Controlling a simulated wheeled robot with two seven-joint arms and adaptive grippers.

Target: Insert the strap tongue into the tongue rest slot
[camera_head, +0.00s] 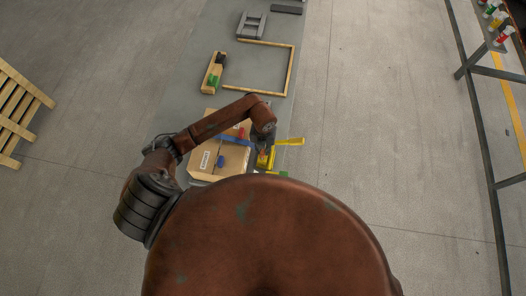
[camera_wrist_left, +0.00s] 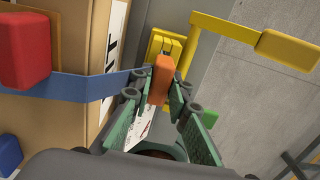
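My left gripper (camera_wrist_left: 163,88) has its fingertips closed on both sides of an orange tongue (camera_wrist_left: 161,78), at the end of a blue strap (camera_wrist_left: 80,88). The strap runs across a carton (camera_head: 237,165) from the left and passes behind the finger on that side. Just beyond the tongue is a yellow slotted piece (camera_wrist_left: 165,45); I cannot tell whether the tongue touches it or enters it. In the head view the left gripper (camera_head: 265,152) is small, by the carton's right edge, partly hidden by its arm. My right gripper is not in view.
A yellow lever (camera_head: 290,141) sticks out right of the carton. A red block (camera_wrist_left: 24,48) and a blue block (camera_head: 220,161) are on the carton. A wooden frame (camera_head: 291,68) and a grey fixture (camera_head: 251,25) lie farther along the bench.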

